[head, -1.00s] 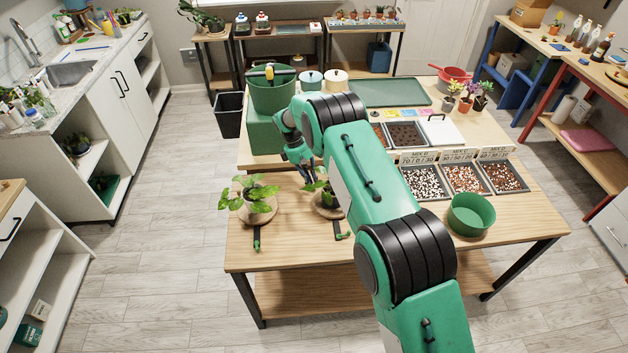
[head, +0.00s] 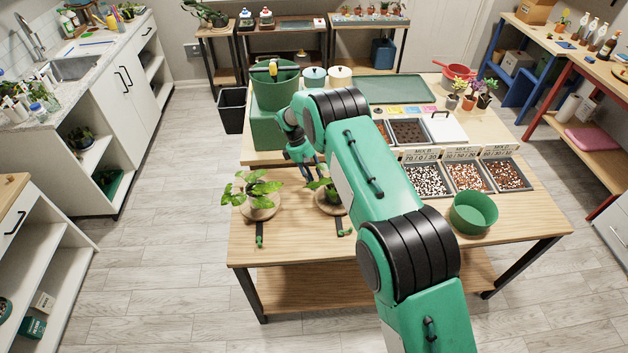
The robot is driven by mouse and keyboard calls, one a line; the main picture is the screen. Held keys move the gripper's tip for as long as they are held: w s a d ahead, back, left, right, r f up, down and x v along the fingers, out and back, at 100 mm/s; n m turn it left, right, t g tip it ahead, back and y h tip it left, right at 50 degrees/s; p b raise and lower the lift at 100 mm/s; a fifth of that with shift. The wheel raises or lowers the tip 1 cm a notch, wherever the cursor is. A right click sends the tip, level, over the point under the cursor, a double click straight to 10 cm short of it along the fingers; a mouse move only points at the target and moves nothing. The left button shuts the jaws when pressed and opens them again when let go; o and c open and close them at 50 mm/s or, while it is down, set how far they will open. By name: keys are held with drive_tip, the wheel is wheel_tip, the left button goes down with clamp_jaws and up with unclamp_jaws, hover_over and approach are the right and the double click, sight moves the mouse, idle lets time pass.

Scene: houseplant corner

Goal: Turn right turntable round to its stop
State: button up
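The right turntable (head: 330,208) is a round wooden disc with a leafy potted plant (head: 327,185) on it. My arm hides its right side. A dark strip (head: 338,223) runs from its front edge toward the table front, with a small green piece (head: 346,232) beside the strip's near end. The left turntable (head: 260,212) carries a similar plant (head: 252,188) and has its own strip (head: 259,232) in front. My gripper (head: 312,162) is above and behind the right plant, apart from the disc as far as I can see. Its fingers are too small to read.
A large green pot (head: 275,92) stands on a green block behind my gripper. Trays of soil mix (head: 426,180) and a green bowl (head: 473,212) lie to the right of my arm. The table front (head: 290,240) is mostly clear.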

drive_tip(key=shift+r, duration=0.15)
drive_tip(key=v, duration=1.1)
drive_tip(key=shift+a+r, duration=0.15)
drive_tip(key=shift+r, duration=0.2)
drive_tip(key=shift+w, duration=0.1)
drive_tip(key=shift+r, duration=0.1)
